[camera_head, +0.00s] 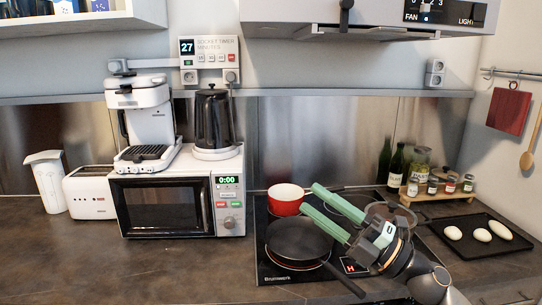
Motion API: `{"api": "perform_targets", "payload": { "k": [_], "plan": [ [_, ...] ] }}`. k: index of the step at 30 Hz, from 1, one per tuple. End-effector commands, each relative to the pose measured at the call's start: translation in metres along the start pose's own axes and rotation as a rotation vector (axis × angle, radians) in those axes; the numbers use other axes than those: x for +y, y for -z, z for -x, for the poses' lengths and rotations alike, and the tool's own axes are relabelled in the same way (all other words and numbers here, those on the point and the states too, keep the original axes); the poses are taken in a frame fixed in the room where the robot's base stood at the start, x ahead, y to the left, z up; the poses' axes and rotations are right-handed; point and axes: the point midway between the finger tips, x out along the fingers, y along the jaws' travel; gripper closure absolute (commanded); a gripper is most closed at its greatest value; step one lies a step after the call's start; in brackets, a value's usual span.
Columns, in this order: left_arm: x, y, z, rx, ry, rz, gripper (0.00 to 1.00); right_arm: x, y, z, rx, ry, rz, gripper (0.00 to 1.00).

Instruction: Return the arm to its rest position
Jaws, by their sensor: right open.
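My right gripper (312,199) has two green fingers that point up and to the left. The fingers are apart with nothing visible between them. It appears in front of the stove, overlapping the pan area, and its arm comes in from the lower right. I cannot tell its exact height above the pans. My left gripper is not in view. A white wall cabinet (84,23) at the top left shows its inside with several items; no flap of it is in view.
The black cooktop (270,262) holds a dark frying pan (298,238) and a red pot (287,199). A microwave (165,205) stands left, under a coffee machine (145,118) and kettle (213,122). A dark tray (462,247) lies right. The range hood (365,18) hangs above. The front-left counter is clear.

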Motion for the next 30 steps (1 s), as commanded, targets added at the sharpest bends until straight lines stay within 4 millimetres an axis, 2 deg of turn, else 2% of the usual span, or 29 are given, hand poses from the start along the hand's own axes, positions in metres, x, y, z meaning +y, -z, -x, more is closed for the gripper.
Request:
{"api": "perform_targets", "payload": {
  "k": [1, 5, 8, 11, 14, 18, 21, 24, 27, 30],
  "plan": [
    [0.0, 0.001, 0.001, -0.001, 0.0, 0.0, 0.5, -0.021, -0.003, 0.012, -0.069, -0.016, -0.11, 0.53],
    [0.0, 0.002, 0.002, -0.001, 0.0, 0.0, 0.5, -0.073, -0.012, 0.05, -0.272, -0.046, -0.373, 0.53],
    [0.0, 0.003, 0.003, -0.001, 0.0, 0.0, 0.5, -0.119, -0.013, 0.087, -0.446, -0.047, -0.568, 0.53],
    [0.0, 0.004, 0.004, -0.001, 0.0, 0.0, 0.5, -0.17, -0.006, 0.133, -0.634, -0.029, -0.76, 0.53],
    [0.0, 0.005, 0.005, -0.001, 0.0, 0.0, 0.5, -0.221, 0.014, 0.185, -0.831, 0.006, -0.945, 0.53],
    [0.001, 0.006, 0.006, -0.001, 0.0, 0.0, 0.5, -0.282, 0.062, 0.258, -1.096, 0.074, -1.178, 0.53],
    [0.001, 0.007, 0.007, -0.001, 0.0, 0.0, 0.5, -0.313, 0.103, 0.304, -1.26, 0.127, -1.316, 0.53],
    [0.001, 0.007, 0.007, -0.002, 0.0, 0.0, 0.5, -0.332, 0.141, 0.339, -1.387, 0.173, -1.422, 0.53],
    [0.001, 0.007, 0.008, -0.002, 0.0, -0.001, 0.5, -0.342, 0.168, 0.361, -1.47, 0.205, -1.49, 0.53],
    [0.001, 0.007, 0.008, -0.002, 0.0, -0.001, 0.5, -0.347, 0.183, 0.372, -1.512, 0.223, -1.526, 0.53]
  ]
}}
